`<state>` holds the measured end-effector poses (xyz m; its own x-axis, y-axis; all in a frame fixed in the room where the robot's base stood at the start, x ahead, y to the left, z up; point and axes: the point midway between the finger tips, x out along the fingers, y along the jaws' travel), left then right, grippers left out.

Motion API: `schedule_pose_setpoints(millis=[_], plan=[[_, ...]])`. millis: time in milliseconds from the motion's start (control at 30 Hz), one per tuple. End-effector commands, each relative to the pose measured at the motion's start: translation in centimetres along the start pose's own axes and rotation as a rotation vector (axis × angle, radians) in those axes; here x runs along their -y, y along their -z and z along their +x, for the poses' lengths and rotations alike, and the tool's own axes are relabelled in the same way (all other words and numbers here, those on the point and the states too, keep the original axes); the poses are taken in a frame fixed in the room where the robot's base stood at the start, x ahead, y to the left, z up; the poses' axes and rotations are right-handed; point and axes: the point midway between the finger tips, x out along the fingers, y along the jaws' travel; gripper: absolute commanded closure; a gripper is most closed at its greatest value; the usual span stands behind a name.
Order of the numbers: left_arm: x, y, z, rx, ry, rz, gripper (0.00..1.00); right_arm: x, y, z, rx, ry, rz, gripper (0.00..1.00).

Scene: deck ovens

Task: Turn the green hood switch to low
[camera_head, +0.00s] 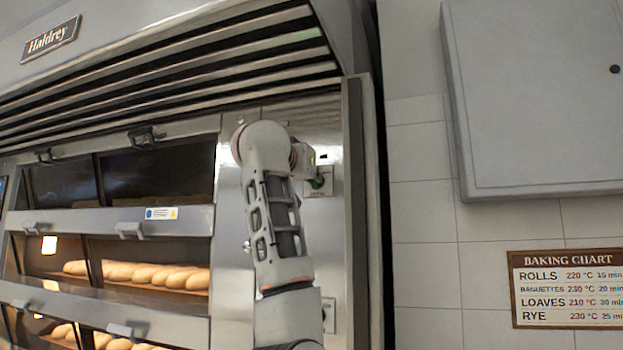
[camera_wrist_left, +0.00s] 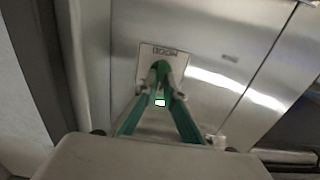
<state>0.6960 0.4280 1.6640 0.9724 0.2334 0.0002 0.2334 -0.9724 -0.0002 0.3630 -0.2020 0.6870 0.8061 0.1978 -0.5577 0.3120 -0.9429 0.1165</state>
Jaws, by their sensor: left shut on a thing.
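The green hood switch (camera_wrist_left: 158,71) is on a small plate (camera_wrist_left: 147,55) on the steel oven front. The plate's lettering looks like HOOD and appears upside down in the left wrist view. My left gripper (camera_wrist_left: 161,92) is shut on the switch, with a fingertip on each side of it. In the head view my left arm reaches up to the panel, and a bit of the green switch (camera_head: 322,182) shows past the wrist. The fingers mostly hide the switch, so I cannot tell its setting. My right gripper is in neither view.
Oven decks with bread loaves (camera_head: 137,273) are left of my arm. A second plate (camera_head: 328,315) is lower on the same steel panel. A grey wall cabinet (camera_head: 535,95) and a baking chart (camera_head: 567,288) are on the tiled wall to the right.

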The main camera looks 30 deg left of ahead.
Motion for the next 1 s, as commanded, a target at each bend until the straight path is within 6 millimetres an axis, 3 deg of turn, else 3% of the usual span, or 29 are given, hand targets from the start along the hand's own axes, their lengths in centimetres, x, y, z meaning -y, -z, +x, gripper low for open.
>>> schedule_pose_setpoints(millis=[300, 333, 400, 767, 1000], plan=[[0.0, 0.0, 0.0, 0.000, 0.000, 0.001, 1.00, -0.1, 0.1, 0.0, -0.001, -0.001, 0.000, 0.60], [0.0, 0.0, 0.0, 0.000, 0.000, 0.001, 0.86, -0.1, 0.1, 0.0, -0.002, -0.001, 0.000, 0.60], [0.0, 0.0, 0.0, 0.000, 0.000, 0.001, 0.74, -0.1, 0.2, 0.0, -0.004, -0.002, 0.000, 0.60], [0.0, 0.0, -0.2, -0.001, 0.000, 0.000, 0.74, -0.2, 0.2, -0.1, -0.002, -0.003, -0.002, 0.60], [-0.1, 0.1, -3.4, -0.005, -0.002, -0.002, 0.74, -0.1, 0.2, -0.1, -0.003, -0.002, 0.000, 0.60]])
